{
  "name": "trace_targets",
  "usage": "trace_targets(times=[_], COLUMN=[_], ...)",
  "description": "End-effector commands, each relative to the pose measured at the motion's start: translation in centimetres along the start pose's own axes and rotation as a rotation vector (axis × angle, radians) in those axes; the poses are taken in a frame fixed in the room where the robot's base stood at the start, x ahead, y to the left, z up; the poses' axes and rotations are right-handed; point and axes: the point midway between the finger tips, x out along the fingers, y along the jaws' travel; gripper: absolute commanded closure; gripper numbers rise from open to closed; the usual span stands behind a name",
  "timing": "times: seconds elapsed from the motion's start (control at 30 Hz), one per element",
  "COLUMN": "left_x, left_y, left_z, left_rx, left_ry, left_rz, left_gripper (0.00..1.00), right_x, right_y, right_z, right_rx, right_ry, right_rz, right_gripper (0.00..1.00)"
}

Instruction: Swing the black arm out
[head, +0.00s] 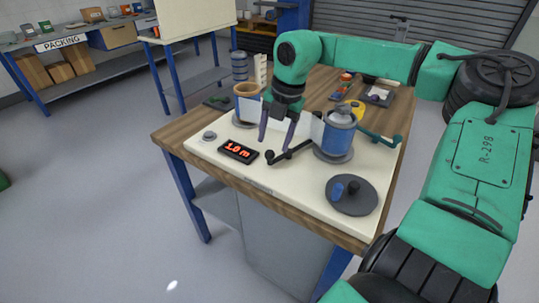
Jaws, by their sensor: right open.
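The black arm (288,153) is a short angled bar with a rounded end, low on the cream board (240,175) in front of the blue roller (338,133). My right gripper (277,140) points down just above and behind the black arm. Its two dark fingers are apart with nothing seen between them. I cannot tell whether a fingertip touches the arm. A pale film strip (311,130) shows behind the fingers, beside the blue roller. A brown-rimmed roller (247,90) stands to the left, partly hidden by my gripper. My left gripper is out of view.
A display reading 1.0 m (238,152) and a round knob (209,136) sit at the board's left. A dark disc (351,196) with a blue peg is at the front right. A green-teal handle (380,138) sticks out right of the blue roller. Small items lie behind.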

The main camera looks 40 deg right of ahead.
Motion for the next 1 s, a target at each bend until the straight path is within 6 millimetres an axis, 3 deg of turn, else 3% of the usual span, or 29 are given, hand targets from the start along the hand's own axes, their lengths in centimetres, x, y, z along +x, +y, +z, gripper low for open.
trace_targets(times=[0.1,0.23,0.33,0.57,0.6,0.7,0.77,1.0], left_x=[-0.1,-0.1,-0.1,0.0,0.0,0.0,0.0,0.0], left_y=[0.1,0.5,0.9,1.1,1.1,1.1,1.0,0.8], left_z=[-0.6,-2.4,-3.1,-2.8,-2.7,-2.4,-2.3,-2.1], left_rx=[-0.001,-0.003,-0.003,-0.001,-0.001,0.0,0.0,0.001], left_ry=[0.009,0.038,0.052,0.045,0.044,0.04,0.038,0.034], left_rz=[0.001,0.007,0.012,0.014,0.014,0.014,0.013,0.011], left_gripper=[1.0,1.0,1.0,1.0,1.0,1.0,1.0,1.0], right_x=[3.2,5.5,6.3,6.5,6.5,6.5,6.5,6.4], right_y=[-0.1,0.0,0.0,0.0,0.0,0.0,0.1,0.1], right_z=[-0.1,0.0,0.0,0.0,0.0,0.0,0.0,0.0], right_rx=[0.001,0.0,0.0,0.0,0.0,0.0,0.0,-0.001], right_ry=[0.004,0.002,0.001,0.001,0.001,0.001,0.001,0.0], right_rz=[-0.004,-0.001,0.0,0.002,0.002,0.003,0.003,0.007], right_gripper=[0.34,0.34,0.34,0.34,0.42,0.8,1.0,1.0])
